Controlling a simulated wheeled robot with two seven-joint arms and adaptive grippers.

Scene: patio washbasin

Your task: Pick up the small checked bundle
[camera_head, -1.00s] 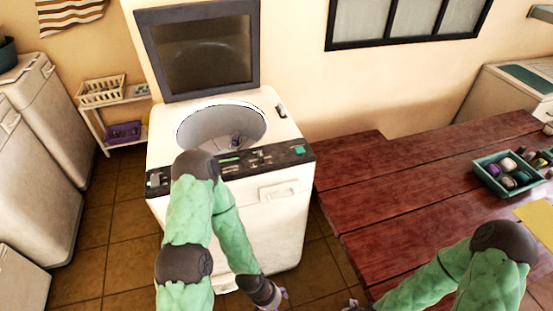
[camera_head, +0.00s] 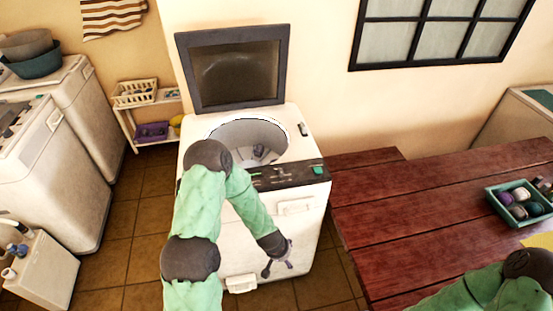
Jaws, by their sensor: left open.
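I cannot make out a checked bundle for certain. A teal tray (camera_head: 496,208) on the red wooden table holds several small rounded bundles, purple, grey and reddish, too small to show a pattern. A small grey shape (camera_head: 262,152) shows inside the open washing machine drum; I cannot tell what it is. My left gripper (camera_head: 279,264) is open and empty, hanging low in front of the washing machine, well left of the tray. My right arm shows at the bottom right, and its gripper is out of view.
The white top-loading washing machine (camera_head: 297,225) stands with its lid (camera_head: 238,72) raised. The red table (camera_head: 415,220) is right of it, its near left part bare. A shelf with a white basket (camera_head: 134,93) stands behind left. Tiled floor is free at left.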

